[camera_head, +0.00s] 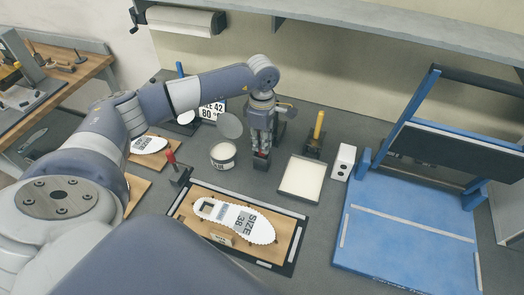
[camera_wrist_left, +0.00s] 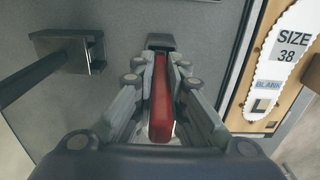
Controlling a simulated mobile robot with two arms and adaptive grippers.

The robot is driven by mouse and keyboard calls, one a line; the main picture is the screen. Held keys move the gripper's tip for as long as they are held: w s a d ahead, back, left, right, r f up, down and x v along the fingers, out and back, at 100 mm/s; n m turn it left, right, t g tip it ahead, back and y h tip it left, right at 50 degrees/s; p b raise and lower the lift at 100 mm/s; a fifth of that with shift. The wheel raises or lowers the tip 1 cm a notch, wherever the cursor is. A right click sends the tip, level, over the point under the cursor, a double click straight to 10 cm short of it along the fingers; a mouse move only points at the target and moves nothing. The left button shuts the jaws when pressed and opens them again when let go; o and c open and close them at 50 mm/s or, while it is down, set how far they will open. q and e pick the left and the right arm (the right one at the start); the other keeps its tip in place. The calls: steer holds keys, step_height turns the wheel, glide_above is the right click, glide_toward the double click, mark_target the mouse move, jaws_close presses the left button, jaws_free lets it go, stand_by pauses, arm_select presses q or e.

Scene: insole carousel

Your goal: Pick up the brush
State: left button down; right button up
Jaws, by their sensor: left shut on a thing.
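My left gripper (camera_head: 262,152) points down over the grey bench, left of the white tray. It is shut on the brush. In the left wrist view the brush (camera_wrist_left: 160,105) shows as a long red handle between the fingers (camera_wrist_left: 160,90), with a dark block at its far end (camera_wrist_left: 160,42). In the head view only a small dark and red part (camera_head: 261,162) shows below the fingertips. I cannot tell whether it touches the bench. My right gripper is not in view.
A white can (camera_head: 223,156) stands left of the gripper, a white-bottomed tray (camera_head: 301,180) to the right. A yellow-handled tool (camera_head: 318,127) stands behind the tray. A size 38 insole (camera_head: 236,220) lies in front on a board. A blue frame (camera_head: 410,235) fills the right.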

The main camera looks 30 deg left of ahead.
arm_select(q)
step_height(320, 180, up, 9)
steer(key=b, duration=0.3)
steer(key=shift+r, duration=0.55)
